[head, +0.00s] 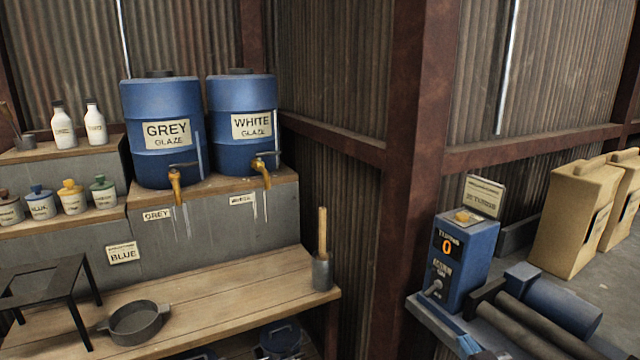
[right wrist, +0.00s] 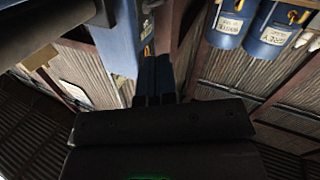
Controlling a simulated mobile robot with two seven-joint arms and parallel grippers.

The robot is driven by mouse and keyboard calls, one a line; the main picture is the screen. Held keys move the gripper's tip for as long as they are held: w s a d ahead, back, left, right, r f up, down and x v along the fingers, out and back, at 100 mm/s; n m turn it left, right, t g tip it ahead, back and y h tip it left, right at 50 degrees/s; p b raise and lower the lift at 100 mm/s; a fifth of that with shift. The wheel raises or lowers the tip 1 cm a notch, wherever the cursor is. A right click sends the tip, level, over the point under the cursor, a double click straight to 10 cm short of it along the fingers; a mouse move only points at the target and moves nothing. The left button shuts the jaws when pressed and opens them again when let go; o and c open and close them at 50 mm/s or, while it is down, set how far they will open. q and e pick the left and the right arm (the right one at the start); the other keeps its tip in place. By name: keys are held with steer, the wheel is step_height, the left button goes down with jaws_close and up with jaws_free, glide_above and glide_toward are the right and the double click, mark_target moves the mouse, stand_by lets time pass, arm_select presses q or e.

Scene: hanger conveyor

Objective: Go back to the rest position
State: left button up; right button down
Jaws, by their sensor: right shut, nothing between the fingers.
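My right gripper (head: 468,345) shows only in part at the bottom edge of the head view, right of centre, below the blue timer box (head: 463,262). In the right wrist view its dark blue fingers (right wrist: 155,78) are together with nothing between them. The timer box also shows beyond them in that view (right wrist: 115,40). My left gripper is in neither view.
Blue GREY (head: 160,105) and WHITE (head: 240,100) glaze barrels stand on a raised shelf at left. A wooden bench (head: 230,305) below holds a grey pan (head: 135,322). A rusty post (head: 405,180) stands mid-view. Tan cases (head: 572,220) stand at right.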

steer(key=s+d+f+m+g+h, duration=0.1)
steer(key=s+f+g, duration=0.5)
steer(key=s+f, duration=1.5)
steer(key=s+m, duration=0.1)
steer(key=s, duration=0.2)
steer(key=shift+s+g, duration=0.3)
steer(key=shift+d, duration=0.1)
